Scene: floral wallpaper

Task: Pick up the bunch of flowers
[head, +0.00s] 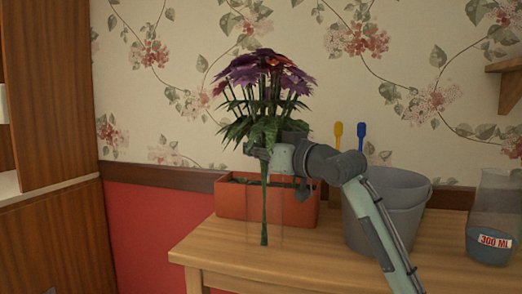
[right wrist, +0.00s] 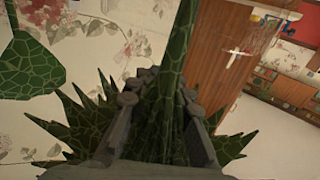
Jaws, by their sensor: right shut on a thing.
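The bunch of flowers (head: 262,95) has purple and dark red blooms, green leaves and a long green stem. It is upright above the wooden table (head: 230,262), its stem hanging in front of an orange planter box. My right gripper (head: 262,150) reaches in from the right and is shut on the stem just below the leaves. In the right wrist view the stem (right wrist: 178,75) runs between my two fingers (right wrist: 160,105). A faint clear outline, perhaps a glass vase, surrounds the lower stem. I cannot tell whether the stem's lower end touches anything. My left gripper is not in view.
The orange planter box (head: 230,202) stands behind the stem. A grey bucket (head: 390,205), with yellow and blue handles showing behind it, is right of it. A clear jar (head: 494,215) labelled 300 ML stands far right. A wooden cabinet (head: 55,100) is at left.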

